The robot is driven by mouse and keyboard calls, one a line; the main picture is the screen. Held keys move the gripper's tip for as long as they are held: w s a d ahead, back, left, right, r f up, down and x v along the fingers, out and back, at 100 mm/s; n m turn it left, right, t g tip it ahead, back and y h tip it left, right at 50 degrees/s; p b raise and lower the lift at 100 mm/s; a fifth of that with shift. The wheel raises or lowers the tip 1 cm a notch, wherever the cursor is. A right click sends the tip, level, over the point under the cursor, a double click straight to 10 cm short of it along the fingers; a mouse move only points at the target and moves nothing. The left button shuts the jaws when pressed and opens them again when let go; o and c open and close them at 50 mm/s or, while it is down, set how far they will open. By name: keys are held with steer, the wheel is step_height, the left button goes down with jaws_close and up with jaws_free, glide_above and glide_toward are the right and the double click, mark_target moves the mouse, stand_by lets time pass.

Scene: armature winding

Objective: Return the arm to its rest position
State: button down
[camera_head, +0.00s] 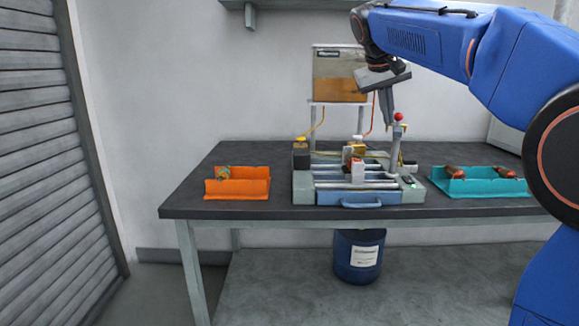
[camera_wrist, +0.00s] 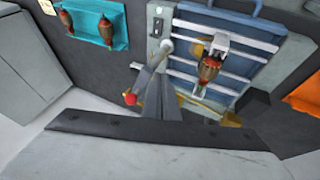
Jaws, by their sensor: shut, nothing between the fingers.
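My gripper (camera_head: 388,120) is shut and empty. In the camera_head view it hangs above the winding machine (camera_head: 345,196), just left of a lever with a red ball knob (camera_head: 398,117). In the camera_wrist view its closed grey fingers (camera_wrist: 160,62) overlap the machine, and the red knob (camera_wrist: 130,98) shows to their left; I cannot tell whether they touch the lever. A copper-coloured armature (camera_wrist: 209,68) sits in the machine between pale rails. My blue arm reaches in from the right.
An orange tray (camera_head: 238,188) holding one part stands left of the machine. A teal tray (camera_head: 478,187) with two armatures stands right. A blue drum (camera_head: 358,256) is under the table (camera_head: 185,212).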

steer(key=s+f+y, duration=0.2)
steer(key=s+f, duration=1.5)
steer(key=s, duration=0.3)
steer(key=s+d+f+y, duration=0.1)
steer(key=s+f+y, duration=0.1)
steer(key=s+f, duration=1.5)
steer(key=s, duration=0.3)
steer(key=shift+s+d+f, duration=0.15)
steer(key=shift+d+f, duration=0.15)
steer(key=shift+f, duration=0.1)
